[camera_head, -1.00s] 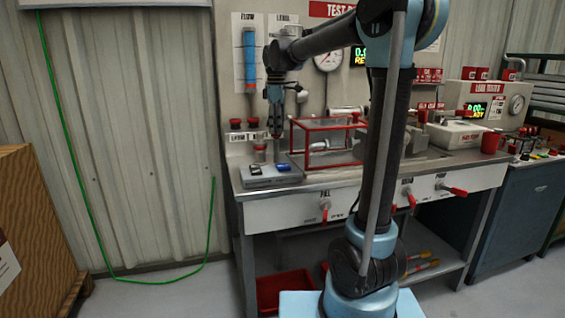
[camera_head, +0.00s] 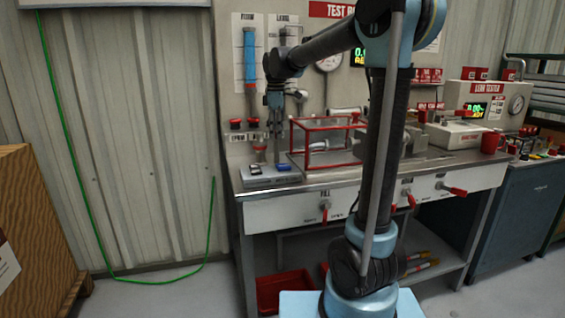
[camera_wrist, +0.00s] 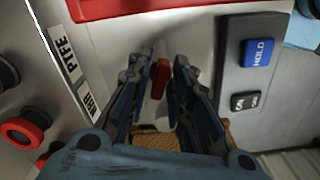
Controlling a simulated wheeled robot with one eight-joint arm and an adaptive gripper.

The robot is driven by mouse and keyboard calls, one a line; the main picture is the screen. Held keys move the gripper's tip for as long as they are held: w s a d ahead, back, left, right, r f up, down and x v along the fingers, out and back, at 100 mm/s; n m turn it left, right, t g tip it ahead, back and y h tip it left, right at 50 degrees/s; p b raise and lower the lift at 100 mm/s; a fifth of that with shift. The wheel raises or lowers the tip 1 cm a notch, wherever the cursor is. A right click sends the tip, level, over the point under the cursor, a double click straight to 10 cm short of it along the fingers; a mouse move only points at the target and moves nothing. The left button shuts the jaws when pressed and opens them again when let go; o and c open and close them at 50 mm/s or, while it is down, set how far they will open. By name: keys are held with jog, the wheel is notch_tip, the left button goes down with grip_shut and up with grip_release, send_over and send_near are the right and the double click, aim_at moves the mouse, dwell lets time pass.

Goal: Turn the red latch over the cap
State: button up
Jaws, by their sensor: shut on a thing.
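My gripper (camera_head: 278,148) points down over the left end of the bench, above a small grey device (camera_head: 262,180) with blue and dark buttons. In the wrist view my gripper (camera_wrist: 158,78) has its two fingers on either side of a small red latch (camera_wrist: 160,78), shut on it. The red piece stands up between the fingers, with a pale part below it. The cap is not clearly seen; the fingers hide much of what lies around the latch. The grey device (camera_wrist: 232,90) shows HOLD and ON buttons at the right.
A red-framed clear box (camera_head: 335,122) stands just right of my gripper. A red-topped jar (camera_head: 260,148) is close on the left. Red knobs (camera_head: 236,124) are on the panel behind. A red mug (camera_head: 490,143) stands far right.

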jog(key=shift+w+n, duration=0.1)
jog(key=shift+n, duration=0.9)
jog(key=shift+n, duration=1.1)
jog(key=o, duration=0.6)
jog(key=shift+o, duration=0.2)
jog(key=shift+r, duration=0.1)
jog(key=shift+r, duration=3.7)
